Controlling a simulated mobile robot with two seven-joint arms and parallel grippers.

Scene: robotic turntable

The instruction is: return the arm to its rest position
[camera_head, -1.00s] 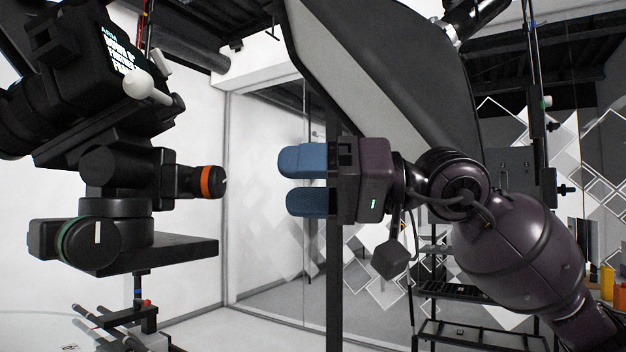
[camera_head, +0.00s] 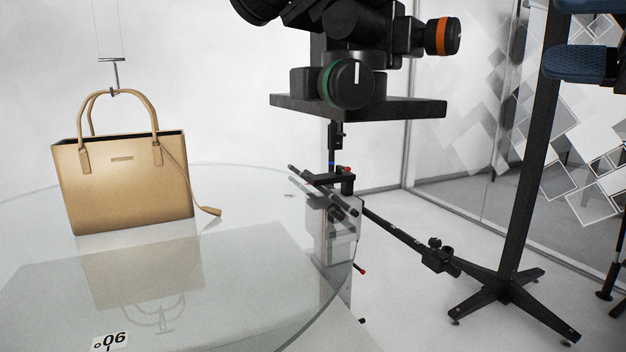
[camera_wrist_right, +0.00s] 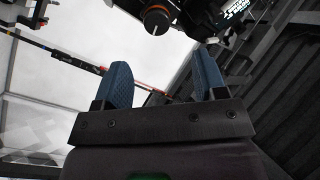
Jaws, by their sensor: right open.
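My right gripper (camera_head: 580,38) shows only in part at the top right corner of the head view, as blue finger pads. In the right wrist view the right gripper (camera_wrist_right: 162,85) is open, with two blue fingers apart and nothing between them. It is to the right of the black camera mount (camera_head: 358,106) and apart from it. My left gripper is not in view.
A tan handbag (camera_head: 125,185) stands on a round glass turntable (camera_head: 255,270), a thin hanger at its handles. A black stand (camera_head: 518,215) with spread feet (camera_head: 508,283) is at the right. A horizontal rod (camera_head: 395,232) reaches from the turntable side toward it.

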